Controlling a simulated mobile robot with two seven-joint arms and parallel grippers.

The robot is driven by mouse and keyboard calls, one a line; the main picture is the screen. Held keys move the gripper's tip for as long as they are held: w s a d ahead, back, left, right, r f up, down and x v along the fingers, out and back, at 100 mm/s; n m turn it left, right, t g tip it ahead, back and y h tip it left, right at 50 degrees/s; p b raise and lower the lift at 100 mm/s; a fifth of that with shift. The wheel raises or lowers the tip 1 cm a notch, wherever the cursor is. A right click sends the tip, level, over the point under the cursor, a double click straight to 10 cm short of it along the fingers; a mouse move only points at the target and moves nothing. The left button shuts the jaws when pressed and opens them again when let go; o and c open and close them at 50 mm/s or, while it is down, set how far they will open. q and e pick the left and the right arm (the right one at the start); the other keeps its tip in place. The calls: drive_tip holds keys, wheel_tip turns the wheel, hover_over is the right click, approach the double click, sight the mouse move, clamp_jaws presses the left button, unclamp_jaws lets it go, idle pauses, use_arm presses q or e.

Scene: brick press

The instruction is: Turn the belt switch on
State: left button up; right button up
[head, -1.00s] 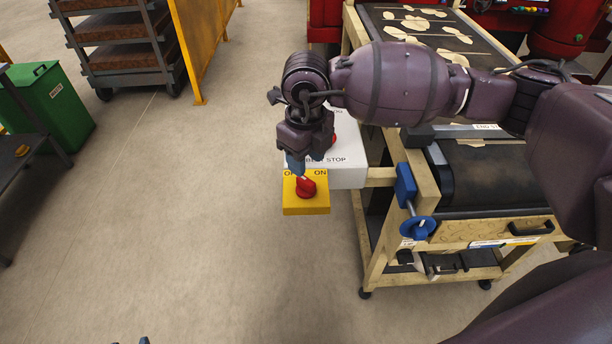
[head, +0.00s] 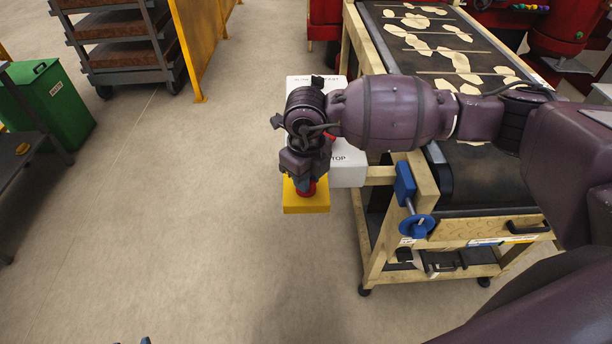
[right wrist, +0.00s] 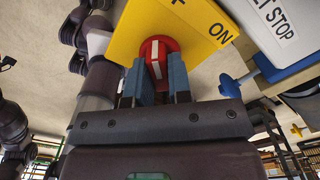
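The belt switch is a red knob (right wrist: 158,48) with a white mark on a yellow box (head: 306,204). The box is at the near end of the white control box, left of the conveyor. In the right wrist view, "ON" shows on its yellow face and the other label is cut off. My right gripper (right wrist: 157,75) is at the knob, with one blue-grey finger on each side of its handle. I cannot tell whether the fingers press on it. In the head view the gripper hides most of the knob. A small tip at the bottom edge, perhaps my left gripper (head: 145,341), barely shows.
The white control box (head: 347,170) has stop lettering and adjoins the yellow box. The conveyor (head: 480,185) with a blue handwheel (head: 418,226) stands to the right. A green bin (head: 52,108) and a rack (head: 125,55) are left. Floor between is clear.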

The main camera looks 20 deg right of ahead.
clamp_jaws()
drive_tip(key=m+b, duration=0.1)
drive_tip(key=m, duration=0.2)
drive_tip(key=shift+m, duration=0.3)
drive_tip(key=m, duration=0.4)
drive_tip(key=shift+m+b, duration=0.3)
drive_tip(key=m, duration=0.5)
drive_tip(key=shift+r+p, duration=0.1)
drive_tip(key=shift+p, duration=0.2)
drive_tip(key=shift+m+p, duration=0.4)
drive_tip(key=shift+m, duration=2)
